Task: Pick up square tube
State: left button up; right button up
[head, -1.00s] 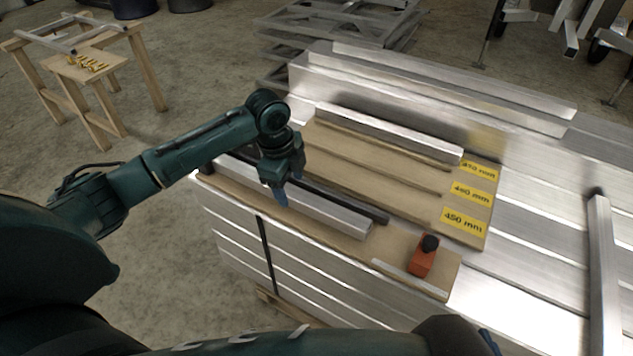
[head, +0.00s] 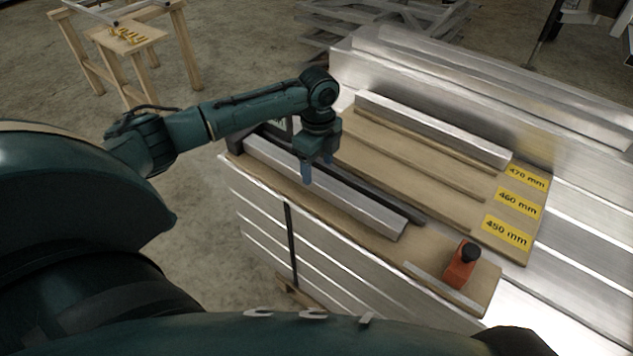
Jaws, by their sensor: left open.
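A silver square tube (head: 360,208) lies along the front of a wooden board, beside a dark rail. A second square tube (head: 430,128) lies farther back, in the row by the 470 mm label. My left gripper (head: 318,168) points down over the left half of the front tube. Its blue fingers are apart, one toward the near side and one toward the far side of the tube. I cannot tell whether they touch it. They hide a small part of the tube. My right gripper is not in view.
An orange block with a black knob (head: 461,264) stands at the board's right end. Yellow labels (head: 506,232) mark the stepped wooden slots. Stacked aluminium profiles (head: 490,80) lie behind. A wooden trestle (head: 130,45) stands at the back left.

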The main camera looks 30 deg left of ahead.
aim_at(316, 175)
pick_arm(q)
notch_tip(316, 175, down, 4)
jog(key=shift+s+a+f+b, duration=0.15)
jog(key=shift+f+b, duration=0.1)
jog(key=shift+b, duration=0.15)
jog(key=shift+r, duration=0.1)
grip_shut()
dwell(0.4)
